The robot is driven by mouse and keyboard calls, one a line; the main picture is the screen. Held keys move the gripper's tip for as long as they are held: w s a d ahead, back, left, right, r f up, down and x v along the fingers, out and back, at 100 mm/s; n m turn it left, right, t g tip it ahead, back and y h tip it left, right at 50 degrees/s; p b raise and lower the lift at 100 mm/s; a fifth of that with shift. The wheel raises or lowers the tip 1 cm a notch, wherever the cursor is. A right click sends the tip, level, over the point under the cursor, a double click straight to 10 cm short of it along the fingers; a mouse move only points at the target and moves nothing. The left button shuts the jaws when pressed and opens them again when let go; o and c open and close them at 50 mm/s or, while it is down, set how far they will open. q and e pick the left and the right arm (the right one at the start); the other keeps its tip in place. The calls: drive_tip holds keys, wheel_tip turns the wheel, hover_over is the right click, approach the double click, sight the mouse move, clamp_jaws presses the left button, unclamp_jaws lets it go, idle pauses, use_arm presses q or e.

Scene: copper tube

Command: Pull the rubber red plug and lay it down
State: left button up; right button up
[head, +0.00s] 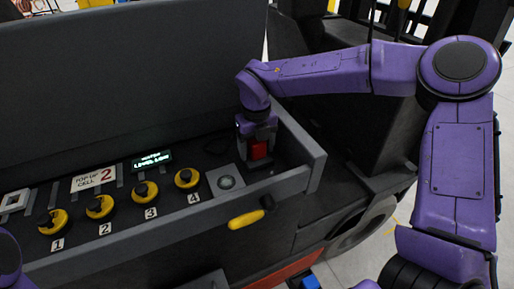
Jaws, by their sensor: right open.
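A red block-like piece (259,149), which looks like the rubber plug, shows at the right end of the dark machine tray. My right gripper (257,158) points down over this spot, and the red piece appears between or just in front of its fingers. The gripper is open; whether the fingers touch the red piece cannot be told. The lower part of the red piece and what it sits in are hidden. Only a purple piece of my left arm shows at the lower left edge; its gripper is out of view.
Several yellow-and-black caps (100,207), numbered 1 to 4, line the tray. A yellow handle (247,218) sticks out in front. The tray's raised rim (314,165) is close on the right.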

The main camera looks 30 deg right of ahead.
drive_tip(key=shift+p, duration=0.3)
idle(0.7)
drive_tip(key=c, duration=1.3)
drive_tip(key=shift+r+p, duration=2.7)
drive_tip(key=shift+r, duration=0.35)
drive_tip(key=shift+w, duration=0.15)
